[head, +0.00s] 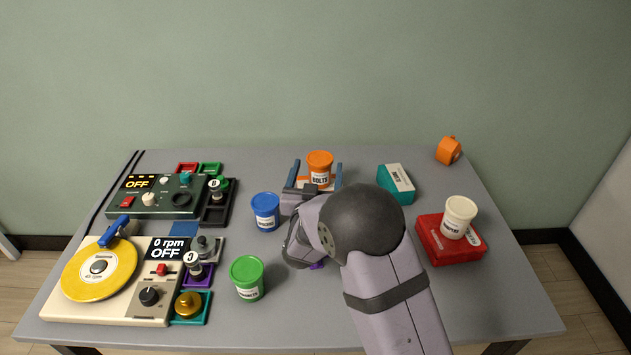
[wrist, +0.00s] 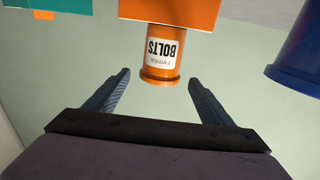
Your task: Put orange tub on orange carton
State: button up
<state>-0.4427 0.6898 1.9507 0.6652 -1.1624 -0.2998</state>
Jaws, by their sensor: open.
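The orange tub (head: 320,164), labelled BOLTS, stands upright on the orange carton (head: 335,187) at the back middle of the table. The wrist view is upside down; there the tub (wrist: 163,58) meets the face of the carton (wrist: 175,10). My gripper (head: 318,167) is open, with one blue finger on each side of the tub. In the wrist view my gripper (wrist: 157,78) shows gaps between both fingers and the tub. My gripper and arm hide most of the carton in the head view.
A blue tub (head: 265,210) and a green tub (head: 247,279) stand left of my arm. A teal carton (head: 396,184) is right of the orange one. A white tub (head: 459,217) stands on a red carton (head: 437,246). A turntable (head: 150,307) and control box (head: 180,208) fill the left.

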jog(key=shift+s+a, duration=0.15)
jog(key=shift+s, duration=0.7)
jog(key=shift+s+a, duration=0.1)
jog(key=shift+s, duration=0.75)
jog(key=shift+r, duration=0.1)
jog(key=shift+r, duration=0.1)
jog(key=shift+s+d+r+g+y+p, duration=0.1)
jog(key=shift+d+r+g+y+p, duration=0.15)
jog(key=shift+g+y+p, duration=0.65)
jog(key=s+d+r+g+p, duration=0.1)
jog(key=s+d+g+p, duration=0.3)
jog(key=s, duration=0.7)
jog(key=s+d+r+n+g+p, duration=0.1)
jog(key=s+d+g+p, duration=0.3)
jog(key=s, duration=0.8)
jog(key=s+d+r+g+y+p, duration=0.1)
jog(key=s+d+g+p, duration=0.4)
jog(key=s+g, duration=0.3)
jog(key=s, duration=0.3)
jog(key=shift+s+n+p, duration=0.3)
jog(key=shift+s+n, duration=0.05)
jog(key=shift+n, duration=0.05)
